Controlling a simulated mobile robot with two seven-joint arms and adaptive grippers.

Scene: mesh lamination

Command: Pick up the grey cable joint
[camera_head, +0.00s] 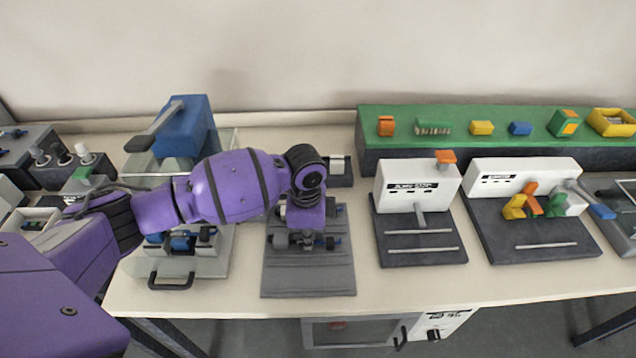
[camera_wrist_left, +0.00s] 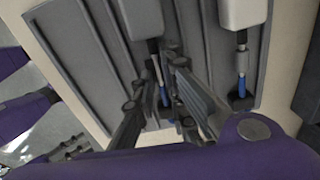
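My left gripper (camera_head: 303,244) hangs over the ribbed grey board (camera_head: 308,278) on the table. In the left wrist view, its two fingers (camera_wrist_left: 160,92) are apart, one on each side of a thin grey cable joint with a blue end (camera_wrist_left: 164,95). The fingers partly hide this joint, and I cannot tell whether they touch it. A second grey joint with a blue end (camera_wrist_left: 241,75) lies to the right on the same board, below a white block (camera_wrist_left: 243,14). My right gripper is not in view.
A machine with a blue block and lever (camera_head: 185,128) stands left of the board. White-panelled stations (camera_head: 418,187) stand to the right. A green-topped shelf (camera_head: 455,121) with coloured parts runs along the back. The table's front edge (camera_head: 230,311) is near the board.

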